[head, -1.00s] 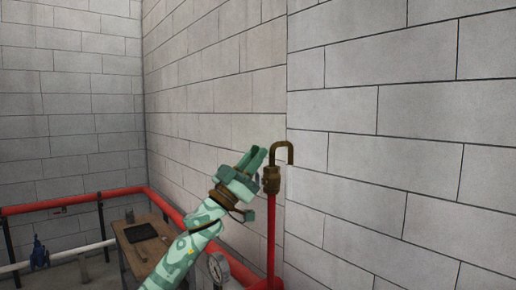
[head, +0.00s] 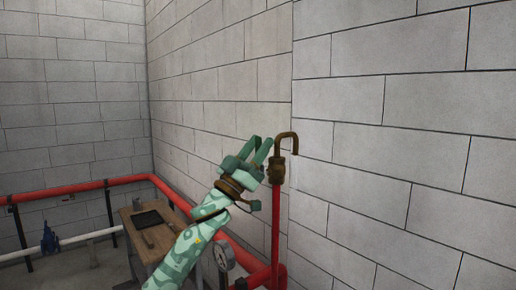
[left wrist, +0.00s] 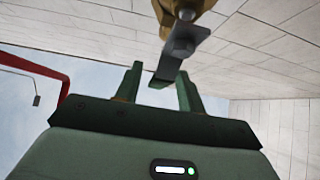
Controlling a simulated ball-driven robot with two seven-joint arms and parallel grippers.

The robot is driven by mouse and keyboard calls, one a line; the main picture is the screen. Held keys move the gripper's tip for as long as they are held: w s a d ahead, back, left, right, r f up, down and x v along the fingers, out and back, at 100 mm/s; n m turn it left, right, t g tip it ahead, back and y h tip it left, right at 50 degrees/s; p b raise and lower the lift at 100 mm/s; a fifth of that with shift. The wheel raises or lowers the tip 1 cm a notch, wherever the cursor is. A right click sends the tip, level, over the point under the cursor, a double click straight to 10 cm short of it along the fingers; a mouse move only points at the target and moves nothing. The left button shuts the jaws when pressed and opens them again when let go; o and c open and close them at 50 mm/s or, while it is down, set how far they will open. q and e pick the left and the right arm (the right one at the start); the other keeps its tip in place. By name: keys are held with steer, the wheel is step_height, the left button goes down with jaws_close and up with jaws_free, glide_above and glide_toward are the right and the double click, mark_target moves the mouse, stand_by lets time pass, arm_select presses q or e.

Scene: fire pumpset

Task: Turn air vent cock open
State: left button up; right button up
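The air vent cock (head: 277,170) is a brass fitting with a hooked outlet pipe, on top of a red vertical pipe. My left gripper (head: 262,142) is just left of it in the head view, fingers pointing up and to the right. In the left wrist view the cock's brass body (left wrist: 178,10) is at the top, and its flat grey lever (left wrist: 172,62) hangs toward my left gripper (left wrist: 158,78). The lever's end appears between the two fingers, with gaps showing; the gripper is open. I cannot tell whether a finger touches the lever. My right gripper is not in view.
A block wall (head: 400,130) stands close behind the cock. A pressure gauge (head: 224,258) and red pipework (head: 245,272) lie below my left arm. A wooden table (head: 135,228) with a dark tray-like item stands at the left, and a blue valve (head: 49,238) beyond it.

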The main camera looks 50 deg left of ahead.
arm_select(q)
steer(key=shift+f, duration=0.15)
steer(key=b+v, duration=0.6)
steer(key=v, duration=1)
steer(key=shift+s+b, duration=0.2)
steer(key=shift+b, duration=0.1)
